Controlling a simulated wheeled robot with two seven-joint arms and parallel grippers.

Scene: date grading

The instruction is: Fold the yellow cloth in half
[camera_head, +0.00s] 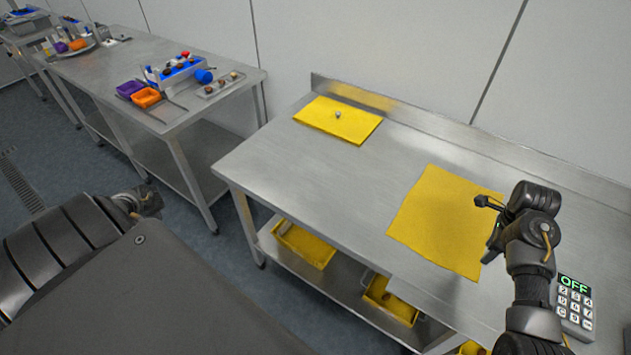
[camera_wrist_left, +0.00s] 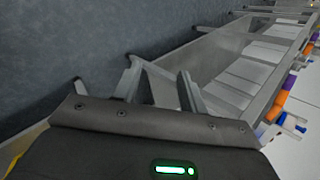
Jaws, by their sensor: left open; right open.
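A yellow cloth (camera_head: 440,222) lies flat and spread out on the steel table, right of its middle. My right gripper (camera_head: 485,230) is open and empty at the right edge of this cloth, with its fingers over or just above it; I cannot tell whether they touch. A second yellow piece (camera_head: 350,121), which looks like a folded cloth, lies at the table's far left with a small round metallic thing (camera_head: 338,114) on it. My left gripper (camera_head: 142,203) is low at the left, away from the table; in the left wrist view it is open and empty (camera_wrist_left: 158,88).
The steel table (camera_head: 310,180) has a raised back edge and clear room between the two yellow pieces. A keypad box reading OFF (camera_head: 574,300) stands at the right. Yellow bins (camera_head: 303,245) sit on the lower shelf. Another table (camera_head: 100,68) with trays stands at the left.

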